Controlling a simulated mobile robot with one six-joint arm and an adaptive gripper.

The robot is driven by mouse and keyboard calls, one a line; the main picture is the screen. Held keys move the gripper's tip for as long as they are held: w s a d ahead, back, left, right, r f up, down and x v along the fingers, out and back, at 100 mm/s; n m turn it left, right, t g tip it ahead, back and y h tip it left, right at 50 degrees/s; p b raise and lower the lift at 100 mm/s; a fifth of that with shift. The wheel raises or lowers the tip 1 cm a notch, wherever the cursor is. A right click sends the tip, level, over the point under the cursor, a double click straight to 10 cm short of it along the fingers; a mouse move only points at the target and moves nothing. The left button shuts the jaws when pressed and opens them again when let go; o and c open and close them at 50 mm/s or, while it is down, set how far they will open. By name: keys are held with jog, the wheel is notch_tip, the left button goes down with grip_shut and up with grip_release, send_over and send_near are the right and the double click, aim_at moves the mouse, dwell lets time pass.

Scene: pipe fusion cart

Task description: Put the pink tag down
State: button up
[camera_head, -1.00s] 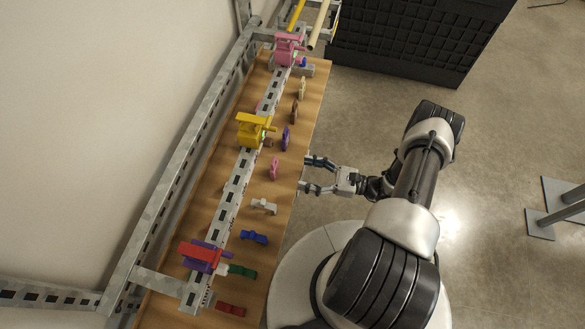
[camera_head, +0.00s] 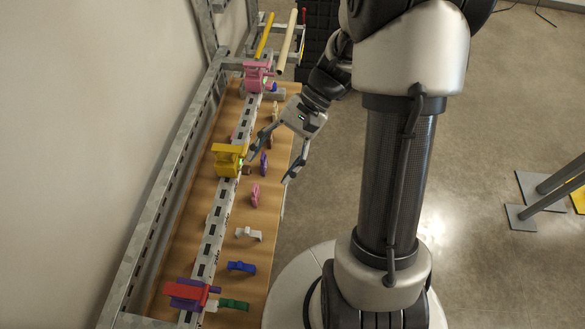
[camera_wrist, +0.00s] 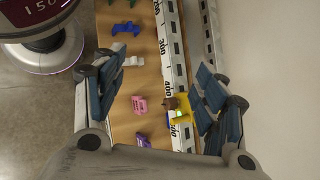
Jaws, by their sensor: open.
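The pink tag (camera_head: 255,195) rests on the wooden bench, between the purple tag (camera_head: 264,163) and the white tag (camera_head: 248,234). It also shows in the wrist view (camera_wrist: 140,104), in the gap between my two fingers and apart from both. My gripper (camera_head: 269,172) is open and empty above the bench near the purple tag, with its fingers pointing toward the pink tag's side. The left finger comes close to the yellow clamp (camera_head: 229,160) in the head view; whether it touches I cannot tell.
A slotted metal rail (camera_head: 213,229) runs along the bench, bearing the yellow clamp, a pink clamp (camera_head: 258,75) and a red one (camera_head: 187,293). Blue (camera_head: 241,267) and green (camera_head: 234,304) tags lie nearer. Grey framing and a wall bound the left; open floor lies right.

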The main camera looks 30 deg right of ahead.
jog(key=s+a+r+n+t+h, duration=0.2)
jog(key=s+r+n+t+h, duration=0.4)
jog(key=s+r, duration=0.6)
jog(key=shift+s+r+n+t+h, duration=0.3)
jog(key=shift+r+n+h, duration=0.7)
jog(key=shift+n+h, duration=0.6)
jog(key=shift+c, duration=0.2)
